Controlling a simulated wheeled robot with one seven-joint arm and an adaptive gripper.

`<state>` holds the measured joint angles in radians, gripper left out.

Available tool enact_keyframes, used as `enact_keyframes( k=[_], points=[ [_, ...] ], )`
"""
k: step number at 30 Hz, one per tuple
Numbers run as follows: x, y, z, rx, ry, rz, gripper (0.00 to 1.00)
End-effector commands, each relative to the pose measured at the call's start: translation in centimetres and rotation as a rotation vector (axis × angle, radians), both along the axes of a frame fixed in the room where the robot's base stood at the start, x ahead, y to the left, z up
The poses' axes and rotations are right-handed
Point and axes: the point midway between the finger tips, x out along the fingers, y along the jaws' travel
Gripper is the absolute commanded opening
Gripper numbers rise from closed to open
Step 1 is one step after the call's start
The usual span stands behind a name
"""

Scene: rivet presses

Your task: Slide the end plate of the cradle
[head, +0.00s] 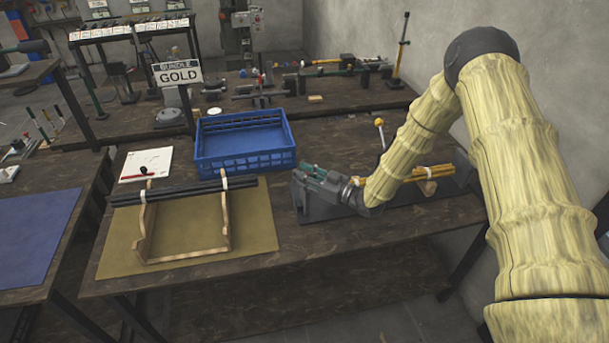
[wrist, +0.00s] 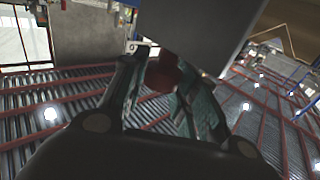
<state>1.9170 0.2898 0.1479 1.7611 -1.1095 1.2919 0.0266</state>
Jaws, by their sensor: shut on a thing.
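A grey metal cradle (head: 335,212) stands on the right part of the bench, with a bundle of yellow rods (head: 408,179) lying in it. Its grey end plate (head: 299,194) is at the left end, partly hidden by my gripper. My gripper (head: 308,171) is at that end plate, with its green-lined fingers low beside it. In the wrist view my gripper (wrist: 165,68) is shut on a dark red knob (wrist: 162,76), and the grey plate (wrist: 195,30) fills the upper middle just beyond. The exact joint of knob and plate is hidden.
A lever with a yellow knob (head: 379,122) rises behind the cradle. A blue crate (head: 245,163) stands to its left. A wooden frame with dark rods (head: 185,192) lies on a tan mat (head: 260,228). A sign reading GOLD (head: 179,74) stands behind. A wall is close on the right.

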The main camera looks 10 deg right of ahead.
Motion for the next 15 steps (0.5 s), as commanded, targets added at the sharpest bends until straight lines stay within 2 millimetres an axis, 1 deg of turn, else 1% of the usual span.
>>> enact_keyframes(
  k=[3,5,8,12,15],
  points=[
    [0.0,-0.1,0.0,-0.001,-0.001,-0.001,0.00],
    [0.1,-0.6,-0.1,0.000,-0.001,-0.002,0.00],
    [0.3,-2.4,-0.3,-0.002,-0.004,-0.003,0.00],
    [0.6,-5.8,-0.3,-0.002,-0.004,-0.004,0.00],
    [0.7,-7.7,-0.2,-0.001,-0.003,-0.003,0.00]
  ],
)
